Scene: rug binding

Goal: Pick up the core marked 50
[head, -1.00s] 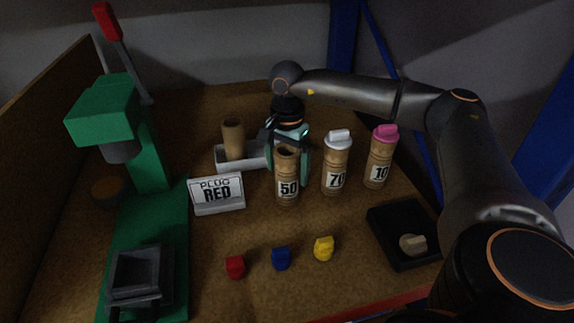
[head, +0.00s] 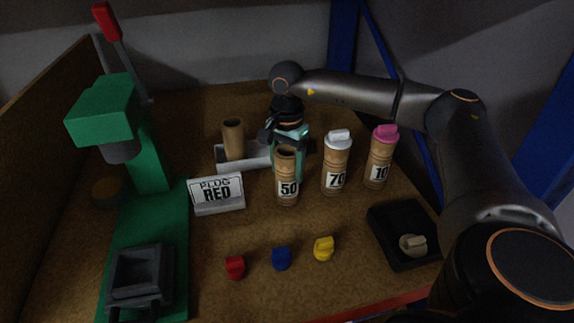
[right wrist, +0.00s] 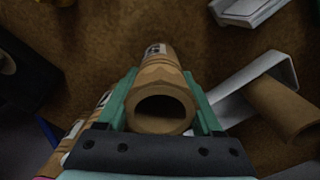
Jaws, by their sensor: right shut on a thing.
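The core marked 50 (head: 288,188) is a brown tube with an open top and a white label, standing upright on the bench. My right gripper (head: 289,150) reaches it from behind. In the right wrist view, the green fingers of my right gripper (right wrist: 160,105) lie along both sides of the core (right wrist: 158,82), shut on it. The core's hollow end faces the camera. Its base still appears at bench level in the head view. My left gripper is not in view.
The core marked 70 (head: 336,170) with a white plug stands close right, and the core marked 10 (head: 379,165) with a pink plug beyond it. A "PLUG RED" sign (head: 217,193), red (head: 235,267), blue (head: 281,258) and yellow (head: 324,248) plugs, a black tray (head: 385,225) and a green press (head: 150,215) surround it.

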